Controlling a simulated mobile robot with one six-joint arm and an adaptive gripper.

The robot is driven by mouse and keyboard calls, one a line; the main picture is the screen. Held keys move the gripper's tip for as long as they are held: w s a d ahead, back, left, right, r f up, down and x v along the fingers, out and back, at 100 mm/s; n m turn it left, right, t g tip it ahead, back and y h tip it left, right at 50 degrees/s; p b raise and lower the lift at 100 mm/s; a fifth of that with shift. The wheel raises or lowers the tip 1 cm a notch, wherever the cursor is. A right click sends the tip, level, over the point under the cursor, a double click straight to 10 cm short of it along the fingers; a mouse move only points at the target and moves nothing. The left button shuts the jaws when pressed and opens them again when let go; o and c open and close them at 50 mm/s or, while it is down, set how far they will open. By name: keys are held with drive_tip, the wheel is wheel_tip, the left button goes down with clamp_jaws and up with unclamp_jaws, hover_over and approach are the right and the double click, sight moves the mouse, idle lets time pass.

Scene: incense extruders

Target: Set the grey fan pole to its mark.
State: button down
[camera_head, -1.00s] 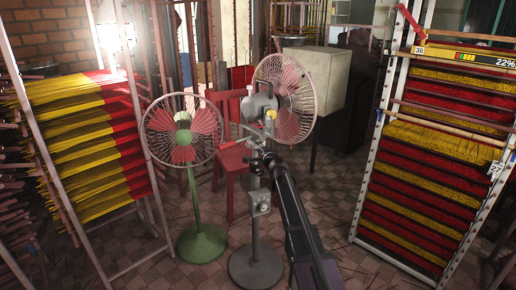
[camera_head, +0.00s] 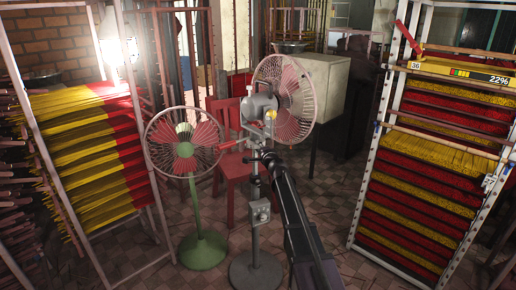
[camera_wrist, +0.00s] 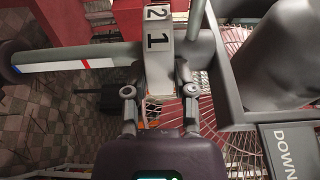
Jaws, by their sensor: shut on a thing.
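The grey fan pole (camera_head: 255,185) stands upright on a round grey base (camera_head: 256,271), with a control box partway up and a caged fan head (camera_head: 284,95) on top. My gripper (camera_head: 268,135) is at the pole's upper end, just below the fan head. In the wrist view, my gripper (camera_wrist: 160,95) is shut on a pale block (camera_wrist: 158,50) marked 1 and 2, where the pole meets the head. The pole (camera_wrist: 40,57) runs left from it, with a pale strip bearing a red and blue mark (camera_wrist: 86,63). My gripper hides part of the joint.
A green fan (camera_head: 203,248) stands close on the left, with a red chair (camera_head: 232,185) behind. Racks of incense stand at the left (camera_head: 85,150) and right (camera_head: 425,180). A pale box (camera_head: 328,88) is behind the fan head. Open tiled floor lies right of the pole.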

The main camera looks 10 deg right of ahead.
drive_tip(key=shift+c, duration=2.2)
unclamp_jaws()
drive_tip(key=shift+w+f, duration=0.1)
drive_tip(key=v, duration=1.2)
